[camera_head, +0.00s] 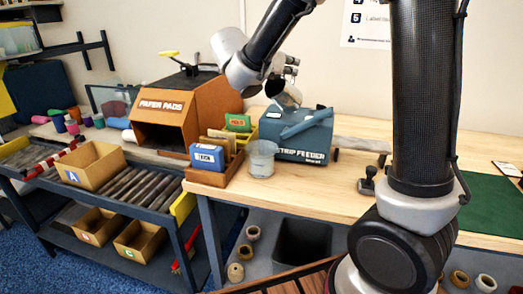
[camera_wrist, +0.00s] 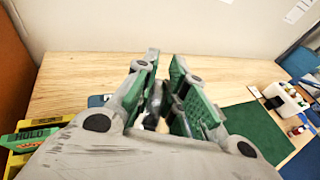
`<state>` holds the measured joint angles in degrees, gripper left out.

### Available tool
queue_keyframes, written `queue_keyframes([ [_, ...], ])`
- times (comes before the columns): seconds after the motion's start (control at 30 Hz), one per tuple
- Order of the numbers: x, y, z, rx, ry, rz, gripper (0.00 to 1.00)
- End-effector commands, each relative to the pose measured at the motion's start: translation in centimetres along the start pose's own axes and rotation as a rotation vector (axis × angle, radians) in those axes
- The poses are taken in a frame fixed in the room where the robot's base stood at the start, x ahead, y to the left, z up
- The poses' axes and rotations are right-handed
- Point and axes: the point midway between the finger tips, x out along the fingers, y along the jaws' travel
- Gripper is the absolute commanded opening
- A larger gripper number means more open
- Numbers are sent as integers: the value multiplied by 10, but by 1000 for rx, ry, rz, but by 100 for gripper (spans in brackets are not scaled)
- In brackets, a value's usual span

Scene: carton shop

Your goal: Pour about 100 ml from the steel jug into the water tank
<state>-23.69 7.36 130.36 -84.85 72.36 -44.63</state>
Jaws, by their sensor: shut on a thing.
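My gripper (camera_head: 287,72) is shut on the steel jug (camera_head: 289,97), a small grey metal vessel that looks tilted. The gripper holds it in the air above the strip feeder (camera_head: 310,150) and to the upper right of a clear round container, which looks like the water tank (camera_head: 262,161). The tank stands on the bench at the feeder's left front corner. In the wrist view my gripper (camera_wrist: 165,82) has its green-padded fingers around a dark, narrow part, likely the jug's handle. The jug's body is mostly hidden there. I cannot tell the water level or whether water is flowing.
A wooden tray (camera_head: 211,178) with a blue box (camera_head: 206,158) and a green box (camera_head: 237,123) stands left of the tank. The orange paper pads box (camera_head: 160,134) is behind it. A dark stamp-like tool (camera_head: 367,182) and a green mat (camera_head: 492,207) lie right. The bench front is clear.

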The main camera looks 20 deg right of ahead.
Motion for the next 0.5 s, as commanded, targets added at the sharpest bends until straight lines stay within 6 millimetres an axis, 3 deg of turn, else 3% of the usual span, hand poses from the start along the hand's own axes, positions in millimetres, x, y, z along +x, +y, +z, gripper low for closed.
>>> queue_keyframes([
  [0.2, -12, 0, 0, -6, -134, -1, 0],
  [0.5, -15, 0, -1, -3, -168, -3, 0],
])
